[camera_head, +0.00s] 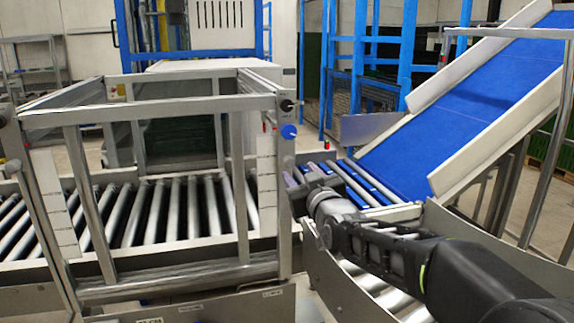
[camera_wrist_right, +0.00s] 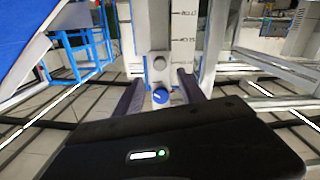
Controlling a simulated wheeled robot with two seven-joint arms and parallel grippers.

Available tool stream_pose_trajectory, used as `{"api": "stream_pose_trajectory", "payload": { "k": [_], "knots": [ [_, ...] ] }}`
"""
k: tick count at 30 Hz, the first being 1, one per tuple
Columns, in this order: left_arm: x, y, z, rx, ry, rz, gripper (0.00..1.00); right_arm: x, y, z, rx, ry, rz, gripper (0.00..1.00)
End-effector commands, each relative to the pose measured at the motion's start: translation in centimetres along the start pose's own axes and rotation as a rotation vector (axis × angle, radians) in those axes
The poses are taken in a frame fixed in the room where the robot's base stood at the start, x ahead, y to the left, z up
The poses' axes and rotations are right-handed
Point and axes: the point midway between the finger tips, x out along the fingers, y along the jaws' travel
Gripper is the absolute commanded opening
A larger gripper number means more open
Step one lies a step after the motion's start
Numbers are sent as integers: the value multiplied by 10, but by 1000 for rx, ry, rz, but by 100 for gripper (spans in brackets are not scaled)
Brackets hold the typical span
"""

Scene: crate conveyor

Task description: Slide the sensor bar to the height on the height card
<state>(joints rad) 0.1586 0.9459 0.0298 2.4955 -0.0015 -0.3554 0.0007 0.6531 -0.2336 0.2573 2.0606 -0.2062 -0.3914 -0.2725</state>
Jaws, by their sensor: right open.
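The sensor bar (camera_head: 150,110) appears to be the upper metal crossbar of the frame over the rollers, though I cannot be certain. At its right end are a black knob (camera_head: 287,105) and a blue knob (camera_head: 289,131) below it. A white marked scale (camera_head: 266,170) runs down the right post, and the wrist view shows its marks (camera_wrist_right: 184,40). My right gripper (camera_head: 299,177) is open and below the knobs. In the wrist view its fingers (camera_wrist_right: 159,80) stand either side of the blue knob (camera_wrist_right: 160,96), with no visible contact. I cannot make out the height card. My left gripper is out of view.
A roller conveyor (camera_head: 150,215) runs beneath the frame. Another white marked strip (camera_head: 50,195) is on the left post. A blue belt incline (camera_head: 455,110) rises at the right behind my arm. A curved roller section (camera_head: 370,285) lies below my right arm.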

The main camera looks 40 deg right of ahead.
Motion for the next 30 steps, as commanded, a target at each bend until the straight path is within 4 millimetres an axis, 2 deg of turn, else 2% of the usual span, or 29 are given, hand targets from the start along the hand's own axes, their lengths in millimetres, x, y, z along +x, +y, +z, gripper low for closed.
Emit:
{"api": "stream_pose_trajectory", "payload": {
  "k": [8, 22, 30],
  "knots": [
    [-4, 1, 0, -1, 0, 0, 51, 8, 0, 0, 2, -2, -1, 47],
    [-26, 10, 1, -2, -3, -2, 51, 71, -1, -1, 5, -2, -2, 47],
    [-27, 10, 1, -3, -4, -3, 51, 78, 0, 1, 3, -1, -1, 47]
  ]
}}
